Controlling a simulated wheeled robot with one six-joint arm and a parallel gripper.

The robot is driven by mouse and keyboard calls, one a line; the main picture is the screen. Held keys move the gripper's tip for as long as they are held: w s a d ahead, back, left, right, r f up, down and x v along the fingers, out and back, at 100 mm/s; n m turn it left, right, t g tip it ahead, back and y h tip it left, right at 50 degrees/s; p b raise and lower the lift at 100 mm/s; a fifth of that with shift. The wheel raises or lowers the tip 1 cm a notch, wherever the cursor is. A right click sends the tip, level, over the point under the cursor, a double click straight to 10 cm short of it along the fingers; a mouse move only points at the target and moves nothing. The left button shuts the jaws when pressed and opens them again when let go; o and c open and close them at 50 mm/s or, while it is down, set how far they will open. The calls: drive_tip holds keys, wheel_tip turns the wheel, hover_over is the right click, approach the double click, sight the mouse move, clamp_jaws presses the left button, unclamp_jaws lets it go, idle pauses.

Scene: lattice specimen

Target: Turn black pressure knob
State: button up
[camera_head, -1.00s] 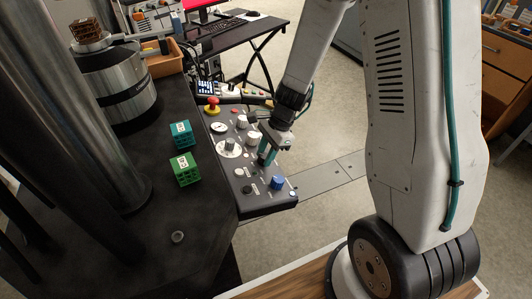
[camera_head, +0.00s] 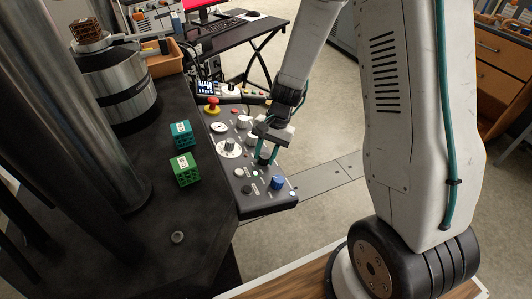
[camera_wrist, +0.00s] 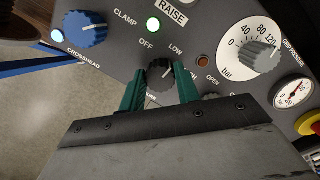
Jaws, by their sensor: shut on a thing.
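The black knob (camera_wrist: 161,70) sits on the dark control panel (camera_wrist: 112,58). Its white pointer line faces up and right, between the printed OFF and LOW. The label below it is mostly hidden by my gripper. My gripper (camera_wrist: 160,82) has its two green fingers on either side of the knob, shut on it. In the head view my gripper (camera_head: 265,159) reaches down onto the panel, and its fingers largely hide the knob there.
A blue crosshead knob (camera_wrist: 86,28) stands left of the black knob. A grey grip pressure knob (camera_wrist: 262,55) with a bar scale and a gauge (camera_wrist: 293,91) lie right. A red emergency button (camera_head: 212,103) and green lattice blocks (camera_head: 185,170) are nearby.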

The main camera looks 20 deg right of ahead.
drive_tip(key=shift+n, duration=0.4)
drive_tip(key=o, duration=1)
drive_tip(key=shift+r, duration=0.1)
drive_tip(key=v, duration=0.7)
drive_tip(key=shift+d+r, duration=0.15)
drive_tip(key=shift+r, duration=0.2)
